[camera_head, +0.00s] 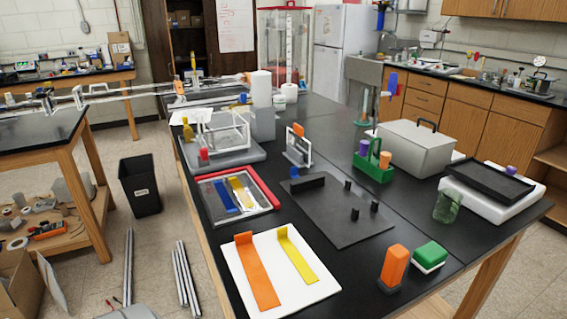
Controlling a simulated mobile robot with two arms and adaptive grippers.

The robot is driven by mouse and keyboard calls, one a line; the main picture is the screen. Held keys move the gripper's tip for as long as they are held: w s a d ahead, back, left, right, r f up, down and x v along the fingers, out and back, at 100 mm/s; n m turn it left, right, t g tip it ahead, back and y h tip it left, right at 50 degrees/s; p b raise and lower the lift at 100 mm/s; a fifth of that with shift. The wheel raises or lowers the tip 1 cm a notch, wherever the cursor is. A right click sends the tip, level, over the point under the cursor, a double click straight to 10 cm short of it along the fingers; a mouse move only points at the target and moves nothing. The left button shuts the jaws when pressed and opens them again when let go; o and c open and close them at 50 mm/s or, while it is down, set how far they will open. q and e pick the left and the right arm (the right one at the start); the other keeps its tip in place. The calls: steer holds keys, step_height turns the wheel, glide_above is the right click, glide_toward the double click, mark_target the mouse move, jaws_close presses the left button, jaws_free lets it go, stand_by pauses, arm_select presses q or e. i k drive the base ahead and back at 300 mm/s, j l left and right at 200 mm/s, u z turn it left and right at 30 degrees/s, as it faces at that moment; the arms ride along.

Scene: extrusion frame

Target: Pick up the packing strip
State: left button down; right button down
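No thing in view is marked as the packing strip, so I cannot tell which one it is. A long orange strip (258,277) with an upturned end lies on a white board (237,292) at the table's front left. A yellow strip (297,256), also with an upturned end, lies beside it on the same board. Behind them, a shallow tray (205,192) with a red edge holds a blue strip (223,195) and a yellow piece (241,192). Neither of my grippers shows in this view.
A dark plate (335,222) with black blocks lies mid-table. An orange-topped block (394,266) and a green-and-white block (429,257) stand front right. A green glass (448,206), a metal box (415,148) and a black tray (487,183) are on the right. A bin (140,186) stands on the floor.

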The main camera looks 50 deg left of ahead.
mark_target(267, 299)
steer(key=u, duration=1.7)
steer(key=i+l+z, duration=0.1)
steer(key=z, duration=0.3)
